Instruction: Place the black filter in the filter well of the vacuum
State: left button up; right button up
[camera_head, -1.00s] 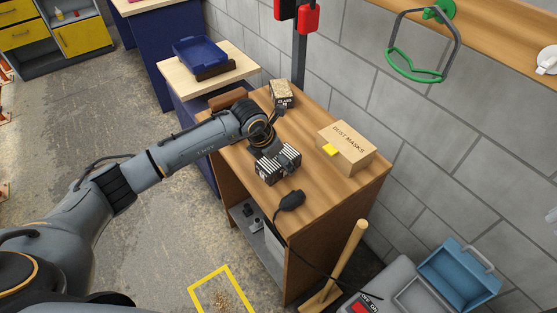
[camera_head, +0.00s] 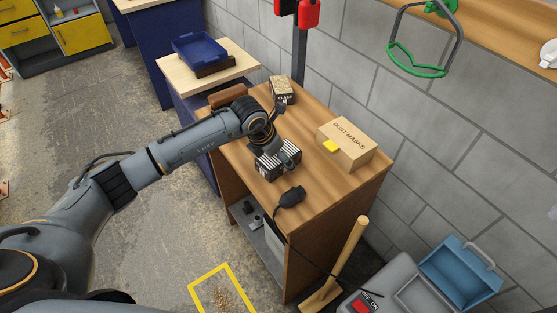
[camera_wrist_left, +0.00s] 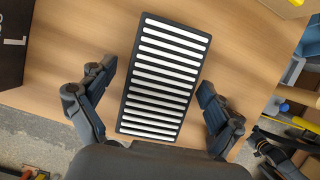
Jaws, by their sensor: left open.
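The black filter (camera_head: 267,170), a flat block with white pleats, lies on the wooden table (camera_head: 330,205). In the left wrist view the filter (camera_wrist_left: 165,78) lies lengthwise between the two fingers. My left gripper (camera_head: 283,155) is low over the filter and partly hides it in the head view. In the wrist view the gripper (camera_wrist_left: 156,84) is open, with a visible gap between each finger and the filter. The grey vacuum (camera_head: 372,283) is at the bottom right, its blue lid (camera_head: 462,275) raised beside a rectangular recess (camera_head: 414,297). My right gripper is not in view.
A dust masks box (camera_head: 346,144) with a yellow tag and a small labelled box (camera_head: 282,90) stand behind the filter. A black plug (camera_head: 290,197) with a cable lies in front. A wooden handle (camera_head: 350,250) stands between table and vacuum.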

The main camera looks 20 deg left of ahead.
pick_arm(q)
jog(key=c, duration=1.5)
